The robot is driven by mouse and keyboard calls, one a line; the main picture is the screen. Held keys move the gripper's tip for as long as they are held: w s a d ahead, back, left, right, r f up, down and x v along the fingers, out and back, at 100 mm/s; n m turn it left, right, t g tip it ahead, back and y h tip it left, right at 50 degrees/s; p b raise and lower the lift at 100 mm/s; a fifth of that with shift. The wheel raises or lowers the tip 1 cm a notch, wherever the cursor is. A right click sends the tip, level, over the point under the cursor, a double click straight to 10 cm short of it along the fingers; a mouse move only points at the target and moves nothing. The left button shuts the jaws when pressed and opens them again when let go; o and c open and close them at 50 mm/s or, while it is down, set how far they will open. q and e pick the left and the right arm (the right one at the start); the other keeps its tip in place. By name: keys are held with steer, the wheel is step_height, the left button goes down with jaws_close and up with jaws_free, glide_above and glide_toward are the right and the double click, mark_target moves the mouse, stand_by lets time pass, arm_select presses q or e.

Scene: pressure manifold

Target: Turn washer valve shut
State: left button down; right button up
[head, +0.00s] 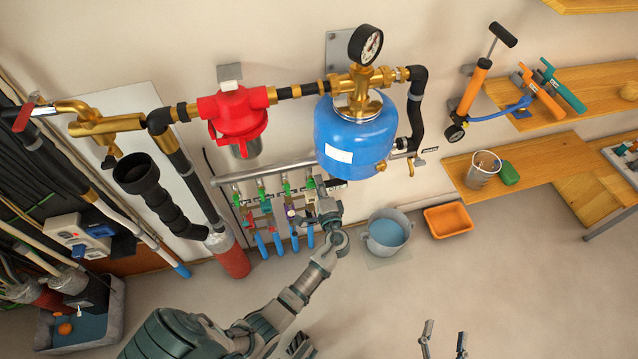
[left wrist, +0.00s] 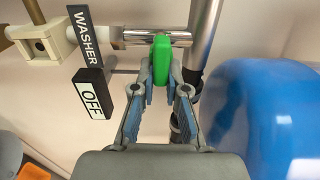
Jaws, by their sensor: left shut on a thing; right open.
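The washer valve's green handle (left wrist: 161,60) is at the chrome manifold pipe (left wrist: 140,38) in the left wrist view. It lies between the fingertips of my left gripper (left wrist: 161,84), which is shut on it. A dark "WASHER" label (left wrist: 86,35) and a black "OFF" tag (left wrist: 91,94) hang to the left of the handle. In the head view my left gripper (head: 322,204) is at the right end of the manifold, below the blue tank (head: 352,135), and hides most of this handle. My right gripper (head: 442,342) is open and empty at the bottom edge.
Several other green handles (head: 262,190) line the manifold, with blue-handled tools (head: 277,243) below. A metal bucket (head: 388,232) and orange tray (head: 448,219) stand on the floor to the right. A red filter (head: 233,115) and gauge (head: 366,45) are above. The front right floor is clear.

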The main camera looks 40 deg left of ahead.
arm_select(q)
steer(key=shift+s+f, duration=0.2)
steer(key=shift+f, duration=0.3)
steer(key=c, duration=1.2)
jaws_free()
steer(key=shift+a, duration=0.1)
steer(key=shift+r, duration=0.3)
steer(key=v, duration=1.2)
steer(key=shift+w, duration=0.1)
